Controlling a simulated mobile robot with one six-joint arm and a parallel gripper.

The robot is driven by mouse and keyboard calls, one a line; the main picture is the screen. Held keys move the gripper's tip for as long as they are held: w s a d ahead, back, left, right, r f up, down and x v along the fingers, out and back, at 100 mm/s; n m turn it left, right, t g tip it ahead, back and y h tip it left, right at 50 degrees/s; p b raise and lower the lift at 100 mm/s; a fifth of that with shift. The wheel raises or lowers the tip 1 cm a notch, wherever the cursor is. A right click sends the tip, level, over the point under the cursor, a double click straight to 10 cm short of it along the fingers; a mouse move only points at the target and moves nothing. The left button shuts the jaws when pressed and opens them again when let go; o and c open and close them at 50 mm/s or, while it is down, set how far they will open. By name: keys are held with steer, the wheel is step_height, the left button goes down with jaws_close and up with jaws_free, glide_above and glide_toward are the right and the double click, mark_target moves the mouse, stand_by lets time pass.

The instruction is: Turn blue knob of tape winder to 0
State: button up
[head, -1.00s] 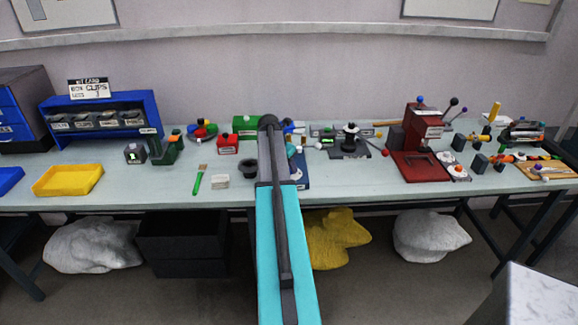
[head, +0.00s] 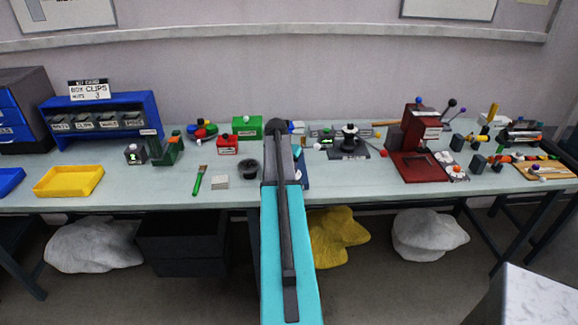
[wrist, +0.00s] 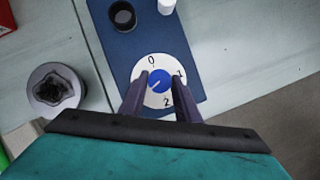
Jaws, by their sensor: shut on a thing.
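In the wrist view the blue knob (wrist: 159,84) sits in the middle of a round white dial (wrist: 151,64) marked 0, 1 and 2. The 0 is at the top, the 1 at the right and the 2 at the bottom. A short white line on the knob runs slantwise, lower left to upper right; which end is the pointer I cannot tell. My gripper (wrist: 160,77) is shut on the knob, one dark finger on each side. The dial is on a dark blue base (wrist: 185,60). In the head view my arm hides the gripper and knob; a base edge (head: 304,177) shows.
In the wrist view a dark cup (wrist: 122,16) and a white piece (wrist: 166,6) are on the base. A round dark pot (wrist: 56,90) stands left of it. In the head view a black-based device (head: 348,145) is to the right. The bench front edge is close.

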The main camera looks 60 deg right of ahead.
steer(key=shift+w+r, duration=0.1)
steer(key=shift+r, duration=0.05)
steer(key=shift+n+t+p, duration=0.45)
steer(key=shift+n+t, duration=0.35)
steer(key=shift+n, duration=0.9)
steer(key=o, duration=0.9)
steer(key=shift+m+g, duration=0.8)
steer(key=shift+m, duration=1)
